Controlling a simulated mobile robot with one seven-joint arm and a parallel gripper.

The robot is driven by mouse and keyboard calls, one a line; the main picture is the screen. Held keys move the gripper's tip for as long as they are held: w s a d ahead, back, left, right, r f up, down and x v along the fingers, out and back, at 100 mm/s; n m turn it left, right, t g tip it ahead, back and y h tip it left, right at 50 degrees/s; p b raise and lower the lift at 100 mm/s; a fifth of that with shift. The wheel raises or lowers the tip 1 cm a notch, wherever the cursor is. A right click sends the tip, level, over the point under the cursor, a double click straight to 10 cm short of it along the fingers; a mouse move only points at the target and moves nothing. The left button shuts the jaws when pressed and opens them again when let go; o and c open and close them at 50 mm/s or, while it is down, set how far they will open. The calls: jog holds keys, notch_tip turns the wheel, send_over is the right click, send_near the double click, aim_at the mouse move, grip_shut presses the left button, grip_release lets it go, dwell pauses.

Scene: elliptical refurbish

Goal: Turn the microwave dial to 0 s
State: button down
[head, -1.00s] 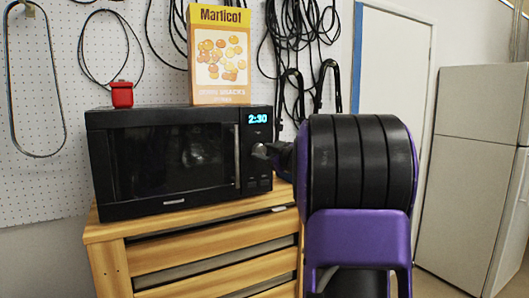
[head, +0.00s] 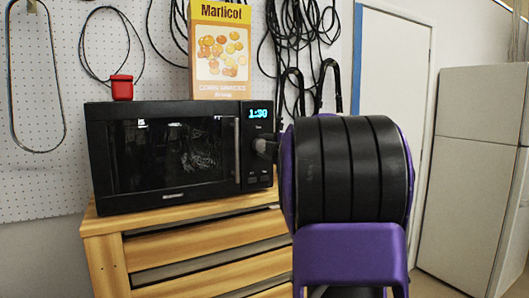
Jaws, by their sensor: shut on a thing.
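The black microwave (head: 160,205) stands on a wooden slatted cabinet, its door shut. Its lit blue display (head: 258,113) at the upper right of the front reads 1:30. My gripper (head: 267,147) reaches in from the right and is shut on the dial. The fingers are small and dark, partly hidden behind my purple and black arm.
A Marlicot snack box (head: 221,50) and a small red object (head: 121,87) stand on the microwave. The wooden cabinet (head: 200,247) is below. Black cables (head: 305,40) hang on the pegboard. A grey fridge (head: 470,170) stands at the right.

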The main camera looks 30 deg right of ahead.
jog(key=n+b, duration=0.2)
jog(key=n, duration=0.2)
jog(key=shift+a+f+b, duration=0.1)
jog(key=shift+b, duration=0.3)
jog(key=n+b, duration=0.2)
jog(key=n, duration=0.1)
jog(key=shift+n+h, duration=0.3)
jog(key=shift+n, duration=0.1)
jog(key=n+b, duration=0.1)
jog(key=n, duration=0.7)
jog(key=shift+t, duration=0.3)
jog(key=shift+n, duration=0.3)
jog(key=shift+c, duration=1.6)
grip_release()
jog(key=shift+s, duration=0.15)
